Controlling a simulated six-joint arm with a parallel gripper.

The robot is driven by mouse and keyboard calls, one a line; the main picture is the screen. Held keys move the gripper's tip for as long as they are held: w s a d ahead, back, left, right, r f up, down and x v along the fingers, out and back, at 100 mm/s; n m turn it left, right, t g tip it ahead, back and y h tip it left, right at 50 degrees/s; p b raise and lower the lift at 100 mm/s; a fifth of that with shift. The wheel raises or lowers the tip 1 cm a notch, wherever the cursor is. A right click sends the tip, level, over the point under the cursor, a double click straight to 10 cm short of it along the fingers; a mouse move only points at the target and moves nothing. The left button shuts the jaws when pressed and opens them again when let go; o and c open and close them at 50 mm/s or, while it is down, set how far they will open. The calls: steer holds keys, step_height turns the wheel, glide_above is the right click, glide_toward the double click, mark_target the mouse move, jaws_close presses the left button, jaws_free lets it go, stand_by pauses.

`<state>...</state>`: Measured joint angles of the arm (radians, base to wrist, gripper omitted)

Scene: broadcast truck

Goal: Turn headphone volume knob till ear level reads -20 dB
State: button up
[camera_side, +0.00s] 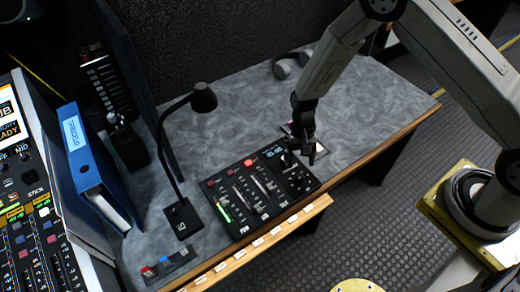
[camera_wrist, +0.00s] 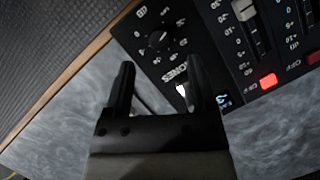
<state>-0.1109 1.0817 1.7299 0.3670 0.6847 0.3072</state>
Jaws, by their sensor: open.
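A black audio panel (camera_side: 238,206) lies on the grey desk; it also shows in the wrist view (camera_wrist: 187,17). Its round black knob (camera_wrist: 160,39) has a ring of marks and a light pointer line, with partly covered lettering that looks like PHONES beside it. The knob also shows at the panel's right end in the side view (camera_side: 300,182). A small lit display (camera_wrist: 222,100) is too small to read. My gripper (camera_wrist: 158,78) is open and empty, its fingertips short of the knob in the wrist view. In the side view my gripper (camera_side: 312,155) hangs over the panel's right end.
Several faders (camera_side: 258,184) and a red lit button (camera_wrist: 268,81) are beside the knob. The wooden desk edge (camera_side: 345,170) runs close by.

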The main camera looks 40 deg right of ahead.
steer(key=v, duration=0.2)
steer(key=shift+w+d+r, duration=0.1)
steer(key=shift+w+r, duration=0.05)
steer(key=shift+r, duration=0.2)
steer(key=s+d+r+n+t+h, duration=0.1)
steer(key=s+d+r+n+t, duration=0.2)
steer(key=r, duration=0.7)
steer(key=s+d+r+n+t+h, duration=0.1)
steer(key=s+d+r+n+t, duration=0.2)
steer(key=s+r, duration=0.3)
steer(key=shift+s+d+r, duration=0.4)
steer(key=shift+d+r, duration=0.4)
steer(key=shift+r, duration=1.35)
